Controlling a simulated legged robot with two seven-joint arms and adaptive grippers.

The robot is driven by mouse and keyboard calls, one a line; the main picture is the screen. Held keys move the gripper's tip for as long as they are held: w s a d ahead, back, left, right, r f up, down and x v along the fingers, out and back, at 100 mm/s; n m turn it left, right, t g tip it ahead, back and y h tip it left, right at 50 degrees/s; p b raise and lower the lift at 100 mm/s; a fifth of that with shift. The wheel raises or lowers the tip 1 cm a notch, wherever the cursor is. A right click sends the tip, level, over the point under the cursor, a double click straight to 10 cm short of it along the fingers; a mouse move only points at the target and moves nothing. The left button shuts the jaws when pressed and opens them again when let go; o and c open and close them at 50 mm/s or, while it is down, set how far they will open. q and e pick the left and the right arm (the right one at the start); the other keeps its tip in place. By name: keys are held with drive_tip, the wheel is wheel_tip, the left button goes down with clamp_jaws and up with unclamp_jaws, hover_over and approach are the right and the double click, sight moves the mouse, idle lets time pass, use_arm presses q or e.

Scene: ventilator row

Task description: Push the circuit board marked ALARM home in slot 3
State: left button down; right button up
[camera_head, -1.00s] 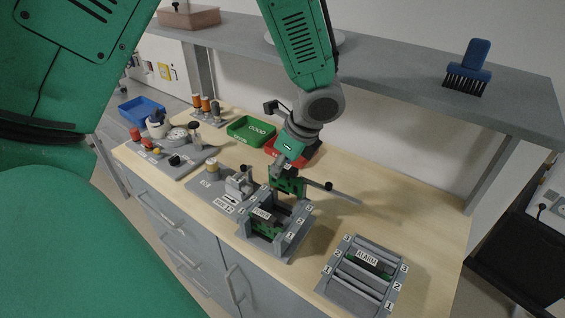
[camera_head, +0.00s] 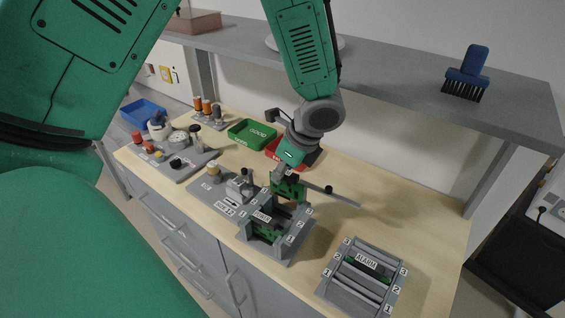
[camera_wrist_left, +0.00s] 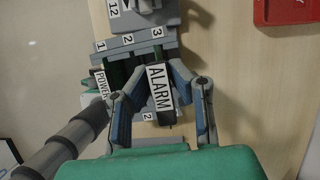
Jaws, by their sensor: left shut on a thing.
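My left gripper (camera_head: 285,177) is shut on a green circuit board (camera_head: 288,189) over the grey slot rack (camera_head: 290,247). In the left wrist view the fingers (camera_wrist_left: 161,72) flank this ALARM board (camera_wrist_left: 160,88), and its white label faces the camera. The board stands upright near the rack's slot 3 mark (camera_wrist_left: 157,32); how deep it sits is hidden. A board marked POWER (camera_wrist_left: 101,84) is in the rack by mark 1, and its label also shows in the head view (camera_head: 262,217). My right gripper is not in view.
A second grey rack (camera_head: 345,295) at the right holds a piece labelled ALARM (camera_head: 366,261). A dark-knobbed lever (camera_head: 328,189) lies behind the working rack. Green (camera_head: 252,132) and red (camera_head: 274,153) trays stand behind. A shelf (camera_head: 400,75) overhangs the bench.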

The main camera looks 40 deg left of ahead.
sight(281, 194)
use_arm(q)
drive_tip(key=shift+f, duration=0.45)
drive_tip(key=shift+f, duration=0.35)
drive_tip(key=shift+f+b, duration=0.2)
drive_tip(key=shift+b, duration=0.15)
idle(0.4)
drive_tip(key=shift+f, duration=0.5)
drive_tip(key=shift+f, duration=0.3)
idle(0.3)
drive_tip(key=shift+f+b, duration=0.4)
drive_tip(key=shift+f+b, duration=0.5)
drive_tip(key=shift+f, duration=0.55)
idle(0.9)
